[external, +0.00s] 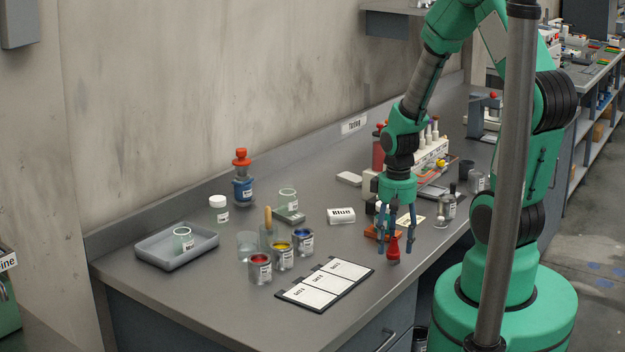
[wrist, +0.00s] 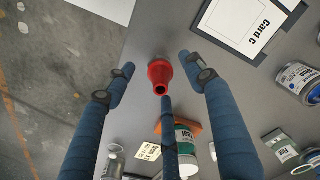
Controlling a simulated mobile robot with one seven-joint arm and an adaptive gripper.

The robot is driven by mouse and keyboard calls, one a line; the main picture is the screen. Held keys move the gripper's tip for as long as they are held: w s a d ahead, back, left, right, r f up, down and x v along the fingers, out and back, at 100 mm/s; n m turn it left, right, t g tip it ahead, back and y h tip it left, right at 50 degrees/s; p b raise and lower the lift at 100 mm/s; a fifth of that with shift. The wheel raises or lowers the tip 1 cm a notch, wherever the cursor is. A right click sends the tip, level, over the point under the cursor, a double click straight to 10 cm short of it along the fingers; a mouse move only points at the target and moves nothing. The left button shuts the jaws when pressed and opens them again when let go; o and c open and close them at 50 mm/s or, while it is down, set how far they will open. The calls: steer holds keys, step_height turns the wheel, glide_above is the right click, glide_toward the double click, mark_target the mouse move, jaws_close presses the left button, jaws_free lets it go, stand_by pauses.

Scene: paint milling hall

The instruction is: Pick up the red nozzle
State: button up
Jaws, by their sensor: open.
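The red nozzle (external: 393,249) stands upright on the grey bench (external: 215,316) near its front edge. In the wrist view the nozzle (wrist: 160,74) shows from above as a red cone with a dark opening. My gripper (external: 394,238) points down over it, with its blue fingers open around the nozzle. In the wrist view my gripper (wrist: 160,80) has one finger on each side of the nozzle and a third below it, with gaps at the sides. I cannot tell whether the third finger touches the nozzle.
A card board (external: 325,284) lies left of the nozzle. Paint tins, including a blue one (external: 303,243), stand behind the board. An orange block (external: 377,232) sits close behind the nozzle. A tray (external: 176,262) is at the far left. The bench edge is close in front.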

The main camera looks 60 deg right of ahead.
mark_target(394, 252)
steer(key=shift+d+f+b, duration=0.1)
steer(key=shift+f+b, duration=0.25)
steer(key=shift+f, duration=1.4)
steer(key=shift+c, duration=0.5)
steer(key=c, duration=1.2)
